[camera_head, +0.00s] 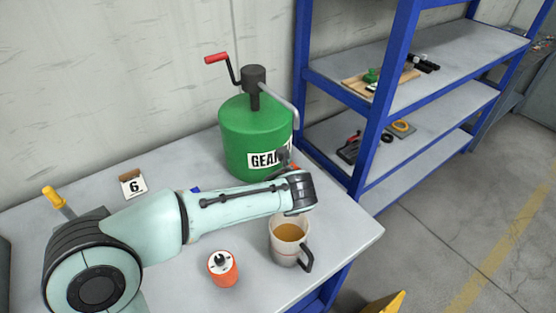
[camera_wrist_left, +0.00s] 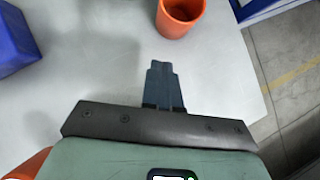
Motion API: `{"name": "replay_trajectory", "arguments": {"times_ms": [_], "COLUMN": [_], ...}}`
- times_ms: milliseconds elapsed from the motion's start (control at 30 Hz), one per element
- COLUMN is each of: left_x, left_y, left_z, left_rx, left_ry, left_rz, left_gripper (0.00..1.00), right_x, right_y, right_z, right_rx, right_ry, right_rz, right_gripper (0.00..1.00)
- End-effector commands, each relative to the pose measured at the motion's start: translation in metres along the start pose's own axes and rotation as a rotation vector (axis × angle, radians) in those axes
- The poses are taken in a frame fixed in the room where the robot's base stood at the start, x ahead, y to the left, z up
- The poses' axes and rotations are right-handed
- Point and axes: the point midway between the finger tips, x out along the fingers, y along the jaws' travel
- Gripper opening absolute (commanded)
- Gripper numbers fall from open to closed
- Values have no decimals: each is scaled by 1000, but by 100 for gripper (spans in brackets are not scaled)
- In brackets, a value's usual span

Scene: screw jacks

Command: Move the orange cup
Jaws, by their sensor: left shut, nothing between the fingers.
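The orange cup (camera_wrist_left: 181,14) stands upright on the table at the top of the left wrist view, its open mouth partly cut off by the frame. In the head view it seems mostly hidden behind my left arm; only a small orange patch shows beside the green canister. My left gripper (camera_wrist_left: 162,68) is shut and empty, its fingertips pointing towards the cup, with a gap between. In the head view the gripper's fingers are hidden by my arm.
A mug (camera_head: 287,243) with brown liquid and an orange can with a white top (camera_head: 222,270) stand in front of my arm. A green canister (camera_head: 250,135) stands behind it. A blue object (camera_wrist_left: 14,40) is at left. The table edge lies right.

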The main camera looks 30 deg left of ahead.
Motion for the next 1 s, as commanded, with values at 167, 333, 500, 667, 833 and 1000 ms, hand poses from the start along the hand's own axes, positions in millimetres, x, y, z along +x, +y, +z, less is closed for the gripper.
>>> {"name": "replay_trajectory", "arguments": {"times_ms": [167, 333, 500, 667, 833, 1000], "left_x": [12, 32, 53, 68, 80, 84], "left_y": [0, 0, 0, 1, 0, 0], "left_z": [16, 45, 74, 95, 88, 85], "left_rx": [-3, -5, -5, -3, 1, -1], "left_ry": [2, 1, 1, 1, 3, 6], "left_rz": [2, 3, 2, 2, 0, 2], "left_gripper": [0, 0, 0, 0, 0, 0], "right_x": [-2, -6, -11, -16, -12, -12], "right_y": [0, -1, -2, -4, -3, -3], "right_z": [1, 3, 4, 3, 4, 4], "right_rx": [1, 1, 1, 1, 1, 1], "right_ry": [-2, -7, -10, -9, -10, -10], "right_rz": [1, 2, 2, 2, 2, 2], "right_gripper": [0, 0, 0, 0, 0, 0]}}
